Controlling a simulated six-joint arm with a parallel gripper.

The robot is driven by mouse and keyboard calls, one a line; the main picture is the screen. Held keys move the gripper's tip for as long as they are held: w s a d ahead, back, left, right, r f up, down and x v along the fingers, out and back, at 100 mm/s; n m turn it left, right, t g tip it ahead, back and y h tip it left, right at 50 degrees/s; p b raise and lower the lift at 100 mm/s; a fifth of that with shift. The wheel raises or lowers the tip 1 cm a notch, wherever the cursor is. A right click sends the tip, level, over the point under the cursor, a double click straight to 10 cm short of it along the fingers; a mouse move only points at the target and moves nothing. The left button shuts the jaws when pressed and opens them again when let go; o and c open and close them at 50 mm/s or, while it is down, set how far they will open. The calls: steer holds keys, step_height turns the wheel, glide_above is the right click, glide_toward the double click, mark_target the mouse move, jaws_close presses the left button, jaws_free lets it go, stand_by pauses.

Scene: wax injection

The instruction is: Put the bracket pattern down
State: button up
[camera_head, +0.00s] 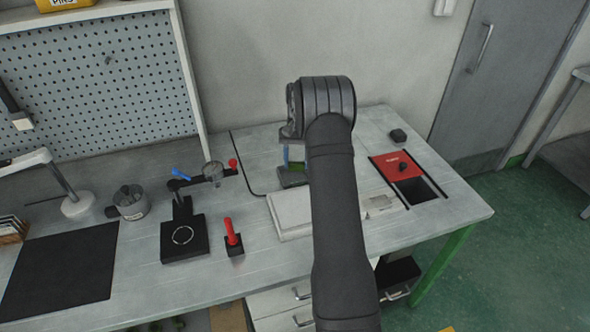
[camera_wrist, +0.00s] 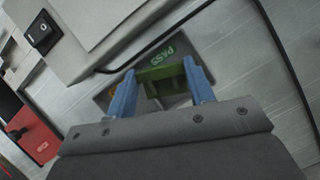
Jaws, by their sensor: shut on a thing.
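The green bracket pattern (camera_wrist: 163,77) is between the two blue fingers of my gripper (camera_wrist: 161,88), which is shut on it. Just beyond it in the wrist view is a dark pad (camera_wrist: 122,88) with the green word PASS; whether the bracket touches the pad I cannot tell. In the head view my gripper (camera_head: 287,158) points down at the back of the bench, behind the pale box. The bracket shows there as a small green patch (camera_head: 297,166) over the dark pad (camera_head: 290,180), partly hidden by my arm.
A pale box (camera_head: 288,212) stands in front of the pad. A black cable (camera_head: 243,185) runs behind it. To the left are a black stand (camera_head: 184,240) and a red-handled tool (camera_head: 231,233).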

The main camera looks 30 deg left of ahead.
mark_target(295, 169)
steer(key=shift+a+f, duration=0.25)
steer(key=shift+f, duration=1.9)
steer(key=shift+f, duration=0.15)
steer(key=o, duration=0.6)
steer(key=shift+o, duration=0.3)
steer(key=v, duration=1.2)
steer(key=shift+s, duration=0.1)
